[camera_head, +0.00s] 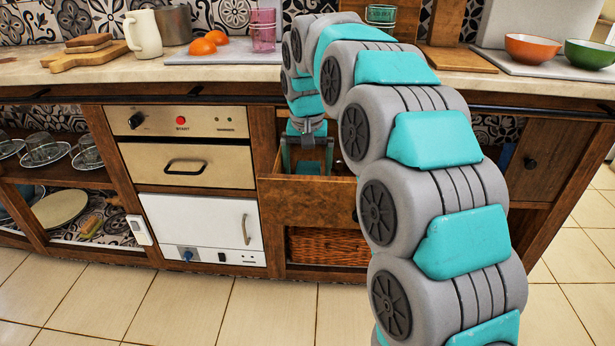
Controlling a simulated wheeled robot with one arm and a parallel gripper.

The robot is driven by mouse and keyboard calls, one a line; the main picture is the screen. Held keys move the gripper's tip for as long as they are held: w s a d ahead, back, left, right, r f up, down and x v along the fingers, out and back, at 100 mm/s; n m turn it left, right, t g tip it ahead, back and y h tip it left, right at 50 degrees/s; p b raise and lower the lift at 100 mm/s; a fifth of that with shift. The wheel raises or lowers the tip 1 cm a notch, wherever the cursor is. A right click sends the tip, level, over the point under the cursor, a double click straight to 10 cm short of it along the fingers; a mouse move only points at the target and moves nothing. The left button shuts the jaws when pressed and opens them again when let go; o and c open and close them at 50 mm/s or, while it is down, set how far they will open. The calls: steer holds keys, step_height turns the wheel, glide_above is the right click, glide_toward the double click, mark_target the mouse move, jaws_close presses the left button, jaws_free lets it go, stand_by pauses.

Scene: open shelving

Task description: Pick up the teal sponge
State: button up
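My gripper (308,158) points down into an open wooden drawer (305,205) under the counter. Its two fingers stand wide apart. A small teal thing (310,169), which looks like the teal sponge, shows low in the drawer between the fingers. It is small and partly hidden by the gripper and the drawer front. I cannot tell whether the fingers touch it.
My arm covers the middle right of the view. The counter holds a white pitcher (143,34), oranges (203,46), a pink glass (263,30) and two bowls (531,48). A wicker basket (329,246) sits below the drawer. Glassware (44,150) stands on the left shelf.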

mark_target(308, 171)
steer(key=c, duration=1.4)
steer(key=shift+r, duration=0.1)
step_height(308, 171, up, 10)
stand_by(0.3)
steer(key=o, duration=0.9)
steer(key=c, duration=0.6)
